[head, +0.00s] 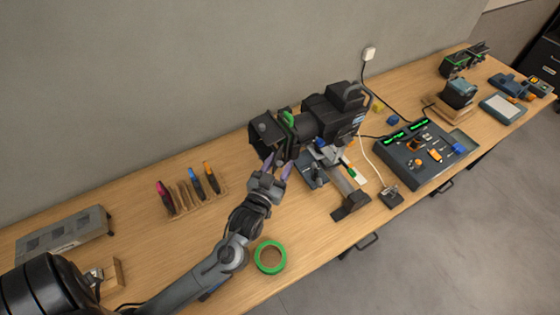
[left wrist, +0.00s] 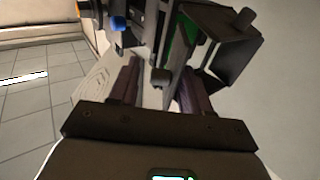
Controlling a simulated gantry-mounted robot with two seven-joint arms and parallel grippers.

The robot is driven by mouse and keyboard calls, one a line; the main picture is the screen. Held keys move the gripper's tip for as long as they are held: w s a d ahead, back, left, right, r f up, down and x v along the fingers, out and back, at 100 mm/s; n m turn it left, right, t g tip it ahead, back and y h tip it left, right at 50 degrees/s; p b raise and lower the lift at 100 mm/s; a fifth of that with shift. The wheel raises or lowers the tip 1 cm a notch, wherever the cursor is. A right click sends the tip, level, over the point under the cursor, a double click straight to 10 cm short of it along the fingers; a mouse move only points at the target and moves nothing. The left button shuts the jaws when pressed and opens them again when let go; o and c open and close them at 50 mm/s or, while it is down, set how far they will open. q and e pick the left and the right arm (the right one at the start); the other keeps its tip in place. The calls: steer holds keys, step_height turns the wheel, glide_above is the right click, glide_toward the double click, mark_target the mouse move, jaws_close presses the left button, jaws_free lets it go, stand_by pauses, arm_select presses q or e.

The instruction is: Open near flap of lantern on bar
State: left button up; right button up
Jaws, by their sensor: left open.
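The dark lantern (head: 325,115) is mounted on a bar over the bench, its flapped front facing left. One black flap (head: 264,130) stands out at its left end, beside a green part (head: 288,118). My left gripper (head: 277,166) is just below and in front of these flaps, its fingers pointing up. In the left wrist view the gripper (left wrist: 158,78) is open, with a narrow dark flap edge and a small knob (left wrist: 160,77) between its fingers. I cannot tell whether they touch. Another flap (left wrist: 228,45) with a knob shows at upper right. My right gripper is not in view.
Green tape (head: 270,257) lies right of my left forearm. A rack of coloured-handled tools (head: 190,190) stands left on the bench. A fader console (head: 425,150) is to the right. The wall runs close behind the lantern. The bench front edge lies below the lantern.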

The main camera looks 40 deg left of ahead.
arm_select(q)
steer(key=shift+w+a, duration=0.15)
steer(key=shift+w, duration=0.25)
steer(key=c, duration=0.8)
steer(key=shift+c, duration=0.2)
